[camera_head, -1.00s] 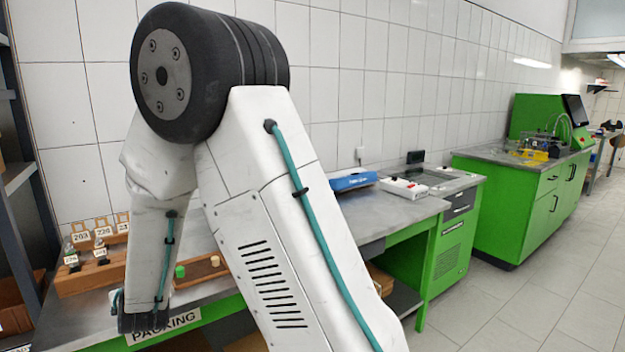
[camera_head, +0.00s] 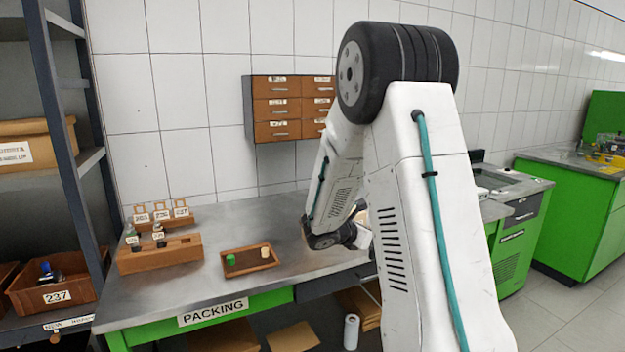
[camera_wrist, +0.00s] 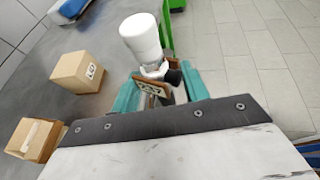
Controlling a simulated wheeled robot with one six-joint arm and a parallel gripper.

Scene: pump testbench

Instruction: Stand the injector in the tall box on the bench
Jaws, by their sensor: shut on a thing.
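In the wrist view the injector (camera_wrist: 143,42) shows its white cap and a metal body with a dark side connector. A brown tag with a number, hard to read, hangs at it. My gripper (camera_wrist: 160,90) has its teal fingers shut on the injector. Two cardboard boxes stand on the bench to the left in the wrist view: a labelled box (camera_wrist: 82,72) and another box (camera_wrist: 35,138) nearer the lower left. I cannot tell for sure which is the tall box. The injector is apart from both. In the head view my arm hides the gripper and injector.
The packing bench (camera_head: 215,290) carries a wooden rack (camera_head: 160,254) with tagged injectors and a brown tray (camera_head: 248,270) with a green and a cream cap. Drawers (camera_head: 275,108) hang on the wall. A shelf (camera_head: 70,165) stands left. Bare bench top lies around the tray.

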